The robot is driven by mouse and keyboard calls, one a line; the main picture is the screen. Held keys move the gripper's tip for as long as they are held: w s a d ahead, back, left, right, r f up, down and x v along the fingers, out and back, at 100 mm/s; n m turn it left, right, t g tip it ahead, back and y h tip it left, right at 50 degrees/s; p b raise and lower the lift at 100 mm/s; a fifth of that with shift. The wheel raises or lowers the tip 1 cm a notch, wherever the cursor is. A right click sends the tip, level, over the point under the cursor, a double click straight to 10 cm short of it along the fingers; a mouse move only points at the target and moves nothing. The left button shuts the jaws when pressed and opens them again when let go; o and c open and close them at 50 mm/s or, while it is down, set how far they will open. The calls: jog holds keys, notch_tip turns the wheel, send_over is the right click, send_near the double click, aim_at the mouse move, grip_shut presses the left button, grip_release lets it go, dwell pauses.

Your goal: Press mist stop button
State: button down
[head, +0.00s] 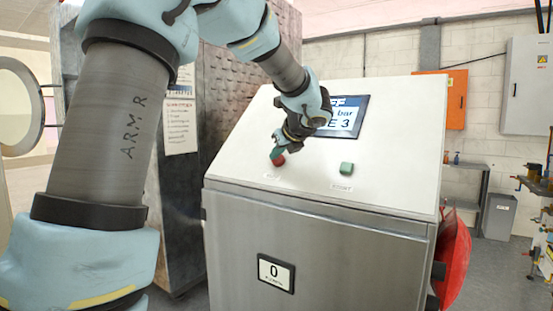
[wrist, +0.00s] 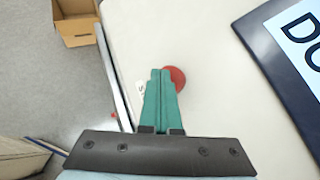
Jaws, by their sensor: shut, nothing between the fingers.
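The red button (head: 279,160) is on the left of the control console's sloped white top (head: 240,155). A green button (head: 346,168) is to its right. My gripper (head: 277,151) is shut and empty, with its green fingertips right at the red button. In the wrist view, my gripper (wrist: 160,74) points at the red button (wrist: 177,77) and covers its left part. I cannot tell whether the fingertips touch it.
A dark-framed display (head: 346,116) sits on the upper part of the console, partly hidden by my wrist. A sign reading 0 (head: 276,273) is on the console's front. A cardboard box (wrist: 76,22) lies on the floor past the console's edge. A red object (head: 455,262) hangs at its right side.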

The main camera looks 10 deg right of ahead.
jog(key=shift+s+a+r+p, duration=0.4)
jog(key=shift+s+a+r, duration=0.05)
jog(key=shift+r, duration=0.1)
jog(key=shift+s+a+r+p, duration=0.6)
jog(key=shift+a+r, duration=0.05)
jog(key=shift+r, duration=0.25)
jog(key=shift+s+a+r+p, duration=0.6)
jog(key=shift+a+r, duration=0.05)
jog(key=shift+r, duration=0.25)
